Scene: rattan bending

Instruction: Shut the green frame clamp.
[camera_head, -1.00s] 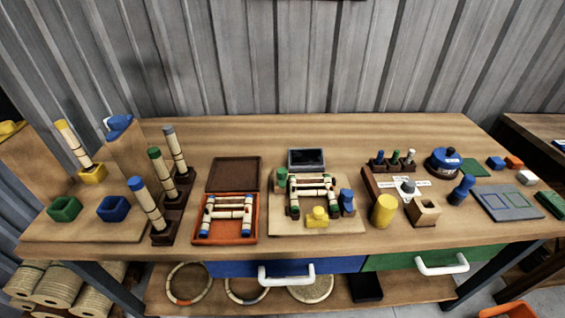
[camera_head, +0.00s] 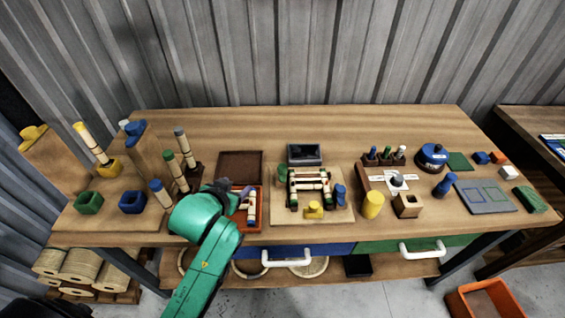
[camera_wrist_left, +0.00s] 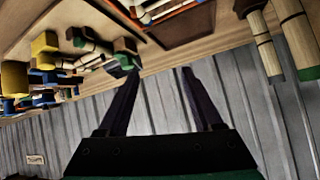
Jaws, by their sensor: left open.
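The green frame clamp (camera_head: 282,173) stands at the left back of the rattan frame (camera_head: 311,184) on a light wooden board (camera_head: 338,214). It is too small to tell how far it stands open. A blue clamp (camera_head: 340,193) stands at the frame's right and a yellow one (camera_head: 314,210) at its front. My left gripper (camera_head: 246,191) is over the orange tray, left of the green clamp and apart from it. In the left wrist view its two fingers (camera_wrist_left: 158,72) are spread with nothing between them. My right gripper does not show.
The orange tray (camera_head: 261,222) with rattan pieces lies partly under my left arm, its brown lid (camera_head: 240,165) behind it. Rattan posts in dark holders (camera_head: 187,186) stand to the left. A grey box (camera_head: 305,154) sits behind the board. The bench's back strip is clear.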

